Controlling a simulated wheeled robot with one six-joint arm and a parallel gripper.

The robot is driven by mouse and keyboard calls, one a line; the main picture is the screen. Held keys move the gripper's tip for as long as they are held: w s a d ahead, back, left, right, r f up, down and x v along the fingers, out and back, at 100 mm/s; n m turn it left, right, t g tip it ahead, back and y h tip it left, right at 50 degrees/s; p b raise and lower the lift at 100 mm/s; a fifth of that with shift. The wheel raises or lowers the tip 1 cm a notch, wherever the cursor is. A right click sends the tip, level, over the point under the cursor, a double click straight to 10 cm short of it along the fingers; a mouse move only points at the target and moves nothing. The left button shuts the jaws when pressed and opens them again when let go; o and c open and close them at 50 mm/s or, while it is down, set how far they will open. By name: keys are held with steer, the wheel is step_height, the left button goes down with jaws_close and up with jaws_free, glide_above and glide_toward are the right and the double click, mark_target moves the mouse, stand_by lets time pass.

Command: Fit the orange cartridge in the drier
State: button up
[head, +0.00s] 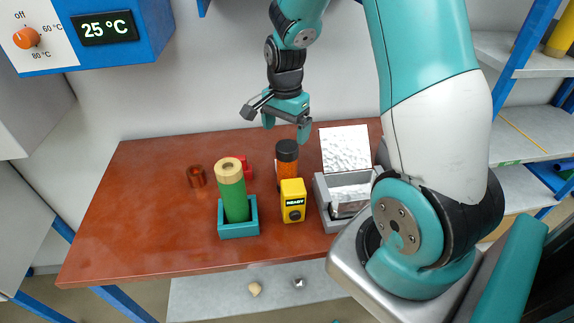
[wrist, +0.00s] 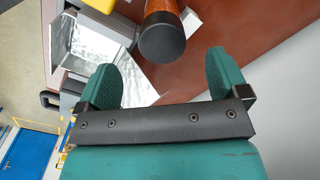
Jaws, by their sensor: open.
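An orange cylinder with a black cap (head: 287,150), which looks like the orange cartridge, stands upright on the table behind a yellow box reading READY. Its black cap and part of its orange body also show in the wrist view (wrist: 162,40). My gripper (head: 286,126) is open and empty, a little above the black cap. In the wrist view my two teal fingers (wrist: 158,78) are spread, with the cap beyond them and apart from them. I cannot tell for certain which object is the drier; the yellow box (head: 293,206) hides the cylinder's lower front.
A foil-lined metal box (head: 322,188) with its lid raised stands right of the cylinder. A green cylinder with a tan top (head: 233,195) sits in a teal holder (head: 240,231). A brown ring (head: 196,177) and a red part (head: 246,170) lie leftward. The table's left side (head: 125,220) is clear.

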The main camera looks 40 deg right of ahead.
mark_target(287, 145)
step_height(287, 145, down, 3)
steer(key=shift+w+d+f+p, duration=0.1)
steer(key=shift+d+f+p, duration=0.1)
steer(key=shift+f+p, duration=0.8)
steer(key=shift+d+f+p, duration=0.15)
steer(key=shift+f+p, duration=0.2)
steer(key=shift+f, duration=1.25)
steer(key=shift+c, duration=0.2)
steer(key=c, duration=1.4)
steer(key=shift+c, duration=0.9)
steer(key=shift+r, duration=0.15)
